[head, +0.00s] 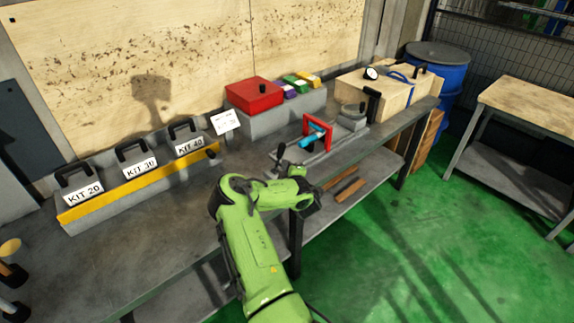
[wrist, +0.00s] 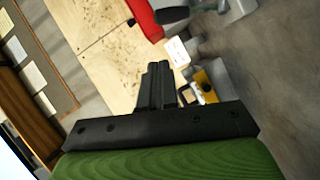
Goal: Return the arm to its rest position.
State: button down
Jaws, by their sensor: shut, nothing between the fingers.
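My green arm reaches up from the bottom middle of the head view and bends at the elbow over the front edge of the grey workbench (head: 130,262). My gripper (head: 281,150) is small and partly hidden by the arm there, above the bench and left of the red frame. In the wrist view my gripper (wrist: 158,84) shows its black fingers together, with nothing between them. Its fingers appear clear of the things behind them.
The bench holds a yellow-fronted kit rack (head: 140,188), a red box (head: 254,95), a red frame (head: 317,138) with a blue cylinder and a wooden box (head: 385,92). A blue drum (head: 438,68) and a second table (head: 530,105) stand right. Green floor (head: 420,235) is open at the front right.

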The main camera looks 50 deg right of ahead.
dwell(0.4)
jog(key=w+a+r+m+g, duration=0.2)
jog(key=w+a+r+m, duration=0.2)
jog(key=a+r+m, duration=0.3)
jog(key=s+a+r+m+g+y, duration=0.1)
jog(key=a+r+y, duration=0.3)
jog(key=a, duration=0.6)
jog(key=s+a+r+y, duration=0.1)
jog(key=a+r+y, duration=0.2)
jog(key=a+r, duration=0.55)
jog(key=s+a+r+n+g+y, duration=0.1)
jog(key=s+a+y, duration=0.1)
jog(key=s+a, duration=0.5)
jog(key=s+a+r+g+y, duration=0.15)
jog(key=s+a, duration=0.35)
jog(key=a, duration=0.5)
jog(key=s+a+f+g, duration=0.1)
jog(key=s+a, duration=0.3)
jog(key=s, duration=0.7)
jog(key=shift+s+a+g, duration=0.15)
jog(key=shift+s+g, duration=0.2)
jog(key=shift+h, duration=0.25)
